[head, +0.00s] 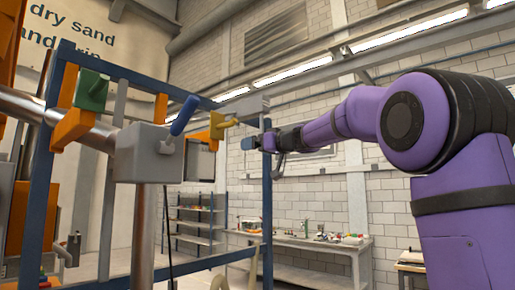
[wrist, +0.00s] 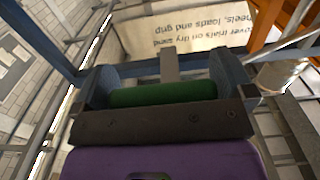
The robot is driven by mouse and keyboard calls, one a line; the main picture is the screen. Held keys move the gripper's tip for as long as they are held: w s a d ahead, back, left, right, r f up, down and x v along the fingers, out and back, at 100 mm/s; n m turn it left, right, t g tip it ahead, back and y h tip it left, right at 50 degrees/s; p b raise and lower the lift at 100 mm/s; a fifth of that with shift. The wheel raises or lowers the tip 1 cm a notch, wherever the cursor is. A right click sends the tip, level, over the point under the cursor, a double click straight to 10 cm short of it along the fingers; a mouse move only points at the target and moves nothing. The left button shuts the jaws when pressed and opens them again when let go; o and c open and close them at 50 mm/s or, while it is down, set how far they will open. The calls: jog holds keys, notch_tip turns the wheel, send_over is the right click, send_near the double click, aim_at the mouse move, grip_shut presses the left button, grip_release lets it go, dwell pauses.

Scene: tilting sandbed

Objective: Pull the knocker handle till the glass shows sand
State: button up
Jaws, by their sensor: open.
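My gripper (head: 254,143) is at the end of the purple arm, near the right blue post in the head view. In the wrist view my gripper (wrist: 165,80) is open, with its two grey-blue fingers wide apart. A green bar (wrist: 155,96) lies across the space between the fingers; I cannot tell whether they touch it. In the head view a blue lever (head: 185,115) stands tilted on a grey box (head: 145,153), and a yellow handle (head: 222,125) is to its right. Which one is the knocker handle is not clear. I cannot make out the glass or any sand.
A blue frame (head: 267,215) with orange brackets (head: 72,130) carries a metal pipe (head: 22,104) and a green block (head: 90,91) at left. A workbench (head: 300,241) and shelves (head: 197,222) stand behind. A lettered panel (wrist: 205,38) shows beyond the fingers in the wrist view.

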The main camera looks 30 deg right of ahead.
jog(key=shift+w, duration=0.1)
jog(key=c, duration=1)
jog(key=shift+f, duration=2.6)
jog(key=o, duration=1)
jog(key=shift+r, duration=0.1)
jog(key=v, duration=1)
jog(key=shift+s, duration=0.35)
